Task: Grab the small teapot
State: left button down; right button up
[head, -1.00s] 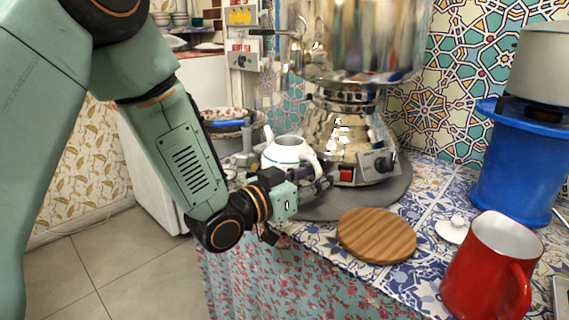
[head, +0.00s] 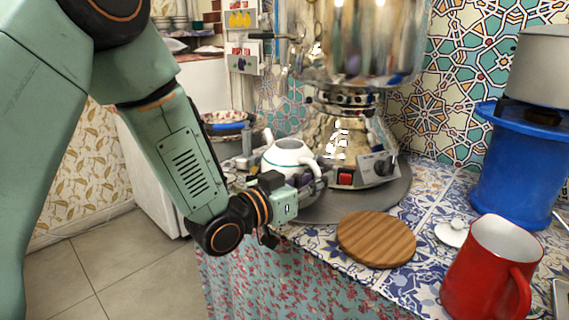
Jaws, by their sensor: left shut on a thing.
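The small white teapot (head: 287,155) with a green band has no lid on and stands in front of the samovar, at the left of the counter. Its handle is on the right side and its spout on the left. My left gripper (head: 312,184) comes in from the left and is shut on the teapot's handle, which its fingers partly cover. The teapot's lower part is hidden behind the gripper. A white lid (head: 452,233) lies on the tiles to the right. My right gripper is not in view.
The large metal samovar (head: 345,130) stands close behind on a grey round base. A round wooden board (head: 376,239), a red pitcher (head: 487,270) and a blue stand (head: 515,165) with a pot are to the right. A patterned bowl (head: 226,117) is behind left.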

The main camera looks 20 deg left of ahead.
pick_arm(q)
jog(key=shift+r, duration=0.3)
dwell(0.4)
